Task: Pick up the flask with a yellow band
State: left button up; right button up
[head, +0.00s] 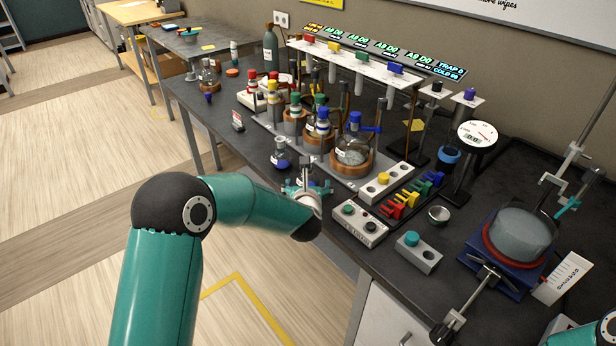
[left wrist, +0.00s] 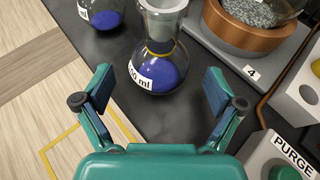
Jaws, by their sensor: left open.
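The flask with a yellow band (left wrist: 166,74) stands upright on the dark bench in the left wrist view. It holds blue liquid, has a white "ml" label and a thin yellow ring at the base of its neck. My left gripper (left wrist: 158,92) is open, with its two fingers spread on the near side of the flask, left and right, apart from it. In the head view my left gripper (head: 307,185) is at the front bench edge and mostly hides this flask. A second blue flask (head: 281,158) stands to its left, also in the left wrist view (left wrist: 103,14). My right gripper is out of view.
A copper-coloured ring holder (left wrist: 262,42) with a flask stands behind right on a numbered base. The PURGE button box (left wrist: 282,165) is close on the right. In the head view, button boxes (head: 361,227), coloured clips (head: 399,206) and a steel bowl (head: 439,214) lie to the right.

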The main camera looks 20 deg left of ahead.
pick_arm(q)
jog(key=shift+p+x, duration=0.3)
jog(key=shift+x, duration=1.1)
jog(key=shift+s, duration=0.1)
jog(key=c, duration=1.3)
jog(key=shift+o, duration=0.2)
jog(key=shift+r, duration=0.5)
notch_tip(320, 180, up, 22)
jog(key=p, duration=0.3)
jog(key=shift+p, duration=0.4)
